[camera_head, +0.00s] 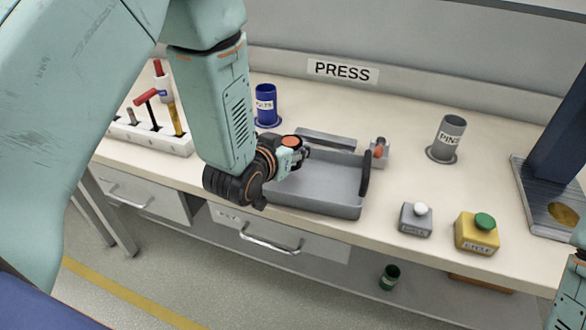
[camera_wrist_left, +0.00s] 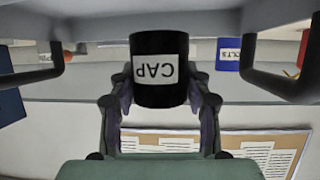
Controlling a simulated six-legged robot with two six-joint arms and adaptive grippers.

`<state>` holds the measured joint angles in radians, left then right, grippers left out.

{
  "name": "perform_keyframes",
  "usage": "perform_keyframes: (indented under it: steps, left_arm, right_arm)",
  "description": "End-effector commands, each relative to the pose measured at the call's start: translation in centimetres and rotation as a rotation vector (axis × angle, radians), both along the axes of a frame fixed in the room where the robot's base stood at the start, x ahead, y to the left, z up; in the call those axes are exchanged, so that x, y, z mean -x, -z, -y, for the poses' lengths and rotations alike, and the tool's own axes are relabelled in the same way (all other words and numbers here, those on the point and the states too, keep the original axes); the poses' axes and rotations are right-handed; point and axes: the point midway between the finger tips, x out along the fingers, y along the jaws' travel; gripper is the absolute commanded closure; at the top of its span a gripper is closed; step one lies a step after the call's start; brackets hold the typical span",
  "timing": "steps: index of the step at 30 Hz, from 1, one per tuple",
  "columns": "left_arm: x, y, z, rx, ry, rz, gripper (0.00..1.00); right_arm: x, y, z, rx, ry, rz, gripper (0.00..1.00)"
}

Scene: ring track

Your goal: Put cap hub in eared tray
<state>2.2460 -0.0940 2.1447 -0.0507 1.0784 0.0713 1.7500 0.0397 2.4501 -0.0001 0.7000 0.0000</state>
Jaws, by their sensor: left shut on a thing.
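My left gripper (camera_head: 301,155) is low over the left part of the grey eared tray (camera_head: 318,205) on the workbench. In the left wrist view this gripper (camera_wrist_left: 160,98) is shut on the cap hub (camera_wrist_left: 150,95), a black cylinder with a white CAP label that reads upside down there. The hub is mostly hidden in the head view. The tray has a dark ear (camera_head: 365,175) at its right end; its other end is behind my arm. Two dark ears flank the hub in the left wrist view. Whether the hub touches the tray floor cannot be told. My right gripper is out of view.
Further right are a pins cup (camera_head: 449,138), a grey button box (camera_head: 415,219), a yellow button box (camera_head: 477,232) and a press (camera_head: 552,190). A tool rack (camera_head: 150,135) is left.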

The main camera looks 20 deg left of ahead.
Motion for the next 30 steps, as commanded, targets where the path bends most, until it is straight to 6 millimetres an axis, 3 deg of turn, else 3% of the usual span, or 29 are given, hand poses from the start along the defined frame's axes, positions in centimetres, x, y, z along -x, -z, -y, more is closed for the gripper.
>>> perform_keyframes:
  steps: [5, 12, 26, 27, 30]
  left_arm:
    - [-0.1, 1.2, 0.0, -0.001, 0.002, 0.003, 0.96]
    - [0.0, 4.3, 0.1, -0.001, 0.002, 0.002, 0.96]
    - [0.0, 5.0, 0.1, -0.002, 0.003, 0.004, 0.96]
    - [0.0, 5.0, 0.1, -0.002, 0.003, 0.001, 0.48]
    - [0.0, 4.9, 0.1, -0.002, 0.003, 0.001, 0.4]
  right_arm:
    - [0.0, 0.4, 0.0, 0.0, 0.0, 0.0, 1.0]
    - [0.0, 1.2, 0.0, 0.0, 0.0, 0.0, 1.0]
    - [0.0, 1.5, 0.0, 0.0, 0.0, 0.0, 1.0]
    - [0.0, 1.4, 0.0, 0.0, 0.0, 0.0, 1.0]
    - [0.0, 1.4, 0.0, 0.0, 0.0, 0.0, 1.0]
